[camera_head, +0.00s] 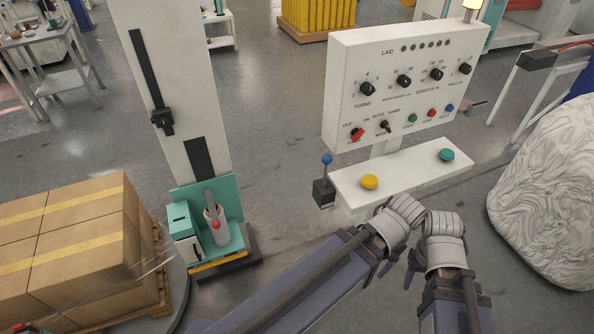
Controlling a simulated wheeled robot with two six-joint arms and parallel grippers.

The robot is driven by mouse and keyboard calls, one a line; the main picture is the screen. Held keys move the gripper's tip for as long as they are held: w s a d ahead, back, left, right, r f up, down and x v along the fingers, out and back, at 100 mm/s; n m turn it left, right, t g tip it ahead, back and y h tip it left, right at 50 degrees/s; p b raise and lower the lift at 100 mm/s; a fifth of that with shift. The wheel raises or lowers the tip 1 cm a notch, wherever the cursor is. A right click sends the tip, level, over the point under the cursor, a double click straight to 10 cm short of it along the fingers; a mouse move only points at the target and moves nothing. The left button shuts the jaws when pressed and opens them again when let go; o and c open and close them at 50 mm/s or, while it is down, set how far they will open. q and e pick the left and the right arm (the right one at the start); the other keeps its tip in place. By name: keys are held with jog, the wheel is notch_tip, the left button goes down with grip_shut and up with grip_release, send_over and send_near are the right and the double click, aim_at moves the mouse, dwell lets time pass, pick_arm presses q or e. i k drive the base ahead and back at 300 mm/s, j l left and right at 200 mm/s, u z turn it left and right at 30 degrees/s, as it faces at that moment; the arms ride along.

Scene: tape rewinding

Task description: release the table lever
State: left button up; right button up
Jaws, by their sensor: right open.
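A small lever with a blue ball knob (327,160) stands on a dark block (324,193) at the left end of the white console shelf (405,173). Its thin stick looks nearly upright. My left gripper (404,210) is to the right of the lever and nearer to me, apart from it. Its jaw state is not clear. My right gripper (443,223) is beside the left one, farther right, open and away from the lever. Neither gripper touches the lever.
The shelf carries a yellow button (369,182) and a green button (447,155). A control panel (400,85) rises behind it. A wrapping mast (178,90) with a teal carriage (232,213) and boxes (65,245) stand left. A white wrapped bulk (550,190) is right.

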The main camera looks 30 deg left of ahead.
aim_at(327, 158)
jog(key=k+u, duration=0.1)
jog(key=u, duration=0.7)
